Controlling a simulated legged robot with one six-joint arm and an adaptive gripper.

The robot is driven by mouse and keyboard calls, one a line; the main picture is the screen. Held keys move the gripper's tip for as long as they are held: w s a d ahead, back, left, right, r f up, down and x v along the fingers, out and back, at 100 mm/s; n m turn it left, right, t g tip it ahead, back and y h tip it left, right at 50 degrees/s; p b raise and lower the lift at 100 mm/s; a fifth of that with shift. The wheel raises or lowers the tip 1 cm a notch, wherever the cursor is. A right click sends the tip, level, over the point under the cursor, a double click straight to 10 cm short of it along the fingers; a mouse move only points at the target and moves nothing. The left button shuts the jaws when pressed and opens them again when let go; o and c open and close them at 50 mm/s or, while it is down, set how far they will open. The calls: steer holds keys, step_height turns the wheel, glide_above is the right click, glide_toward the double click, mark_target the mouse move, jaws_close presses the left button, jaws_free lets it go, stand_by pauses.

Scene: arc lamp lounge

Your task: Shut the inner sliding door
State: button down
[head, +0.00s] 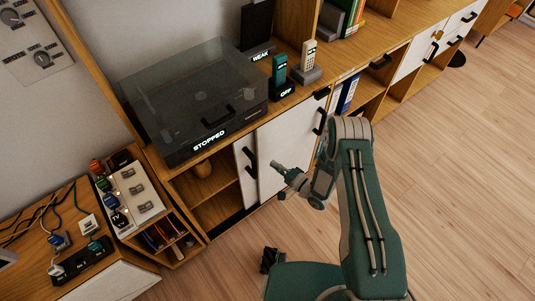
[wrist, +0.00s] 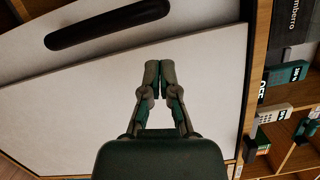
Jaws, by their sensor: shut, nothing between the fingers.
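In the head view a low wooden sideboard has two white sliding doors. A narrow strip of one door (head: 243,178) shows at the left, with a black handle (head: 249,158); it looks set behind the wider white door (head: 285,140), which has its own black handle (head: 320,121). To their left the compartment is open. My gripper (head: 277,169) is in front of the wider door.
A dark clear-lidded turntable (head: 195,100) marked STOPPED and two handsets (head: 280,75) stand on the sideboard top. A side table (head: 75,245) with plugs and cables is at lower left. The floor (head: 465,170) at right is clear.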

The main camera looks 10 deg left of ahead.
mark_target(249, 147)
steer(key=x, duration=0.9)
